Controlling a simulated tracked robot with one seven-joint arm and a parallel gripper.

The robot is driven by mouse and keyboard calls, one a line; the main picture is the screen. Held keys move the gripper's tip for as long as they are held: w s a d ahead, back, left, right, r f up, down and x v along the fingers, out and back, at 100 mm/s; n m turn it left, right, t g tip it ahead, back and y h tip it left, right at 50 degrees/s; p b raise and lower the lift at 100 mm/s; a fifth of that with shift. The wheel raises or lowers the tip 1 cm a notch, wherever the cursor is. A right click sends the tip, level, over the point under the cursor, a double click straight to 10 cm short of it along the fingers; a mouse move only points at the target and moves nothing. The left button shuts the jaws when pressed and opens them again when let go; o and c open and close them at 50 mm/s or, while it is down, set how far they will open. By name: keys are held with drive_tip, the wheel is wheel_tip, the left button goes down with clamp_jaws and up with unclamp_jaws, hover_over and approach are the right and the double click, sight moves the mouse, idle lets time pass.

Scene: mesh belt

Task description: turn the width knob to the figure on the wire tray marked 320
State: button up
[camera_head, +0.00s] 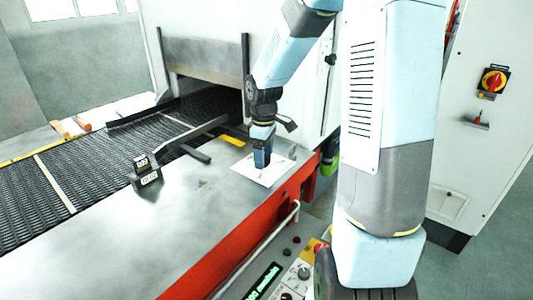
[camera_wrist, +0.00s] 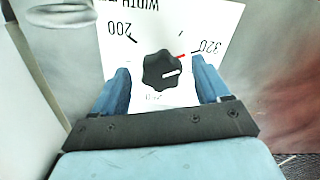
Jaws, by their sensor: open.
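The width knob (camera_wrist: 160,70) is black and lobed, on a white dial plate (camera_wrist: 225,18) printed with 200, 320 and a partly hidden figure that looks like 260. A white line on the knob points right, below the 320 tick. A short red mark lies between the knob's edge and that tick. My gripper (camera_wrist: 160,64) is open, with one blue finger on each side of the knob; contact cannot be told. In the head view my gripper (camera_head: 262,160) is low over the white plate (camera_head: 272,175) and hides the knob. I cannot make out a tray marked 320.
A small dark block (camera_head: 147,177) with white labels, too small to read, stands at the belt's edge. The mesh belt (camera_head: 75,165) runs into the machine opening. A control panel (camera_head: 285,275) with a green display sits below the red edge.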

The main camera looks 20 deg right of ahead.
drive_tip(key=shift+c, duration=0.3)
drive_tip(key=c, duration=1)
drive_tip(key=shift+m, duration=0.3)
drive_tip(key=o, duration=1.1)
drive_tip(key=shift+c, duration=0.2)
wheel_tip(320, 180, up, 14)
drive_tip(key=shift+f, duration=0.15)
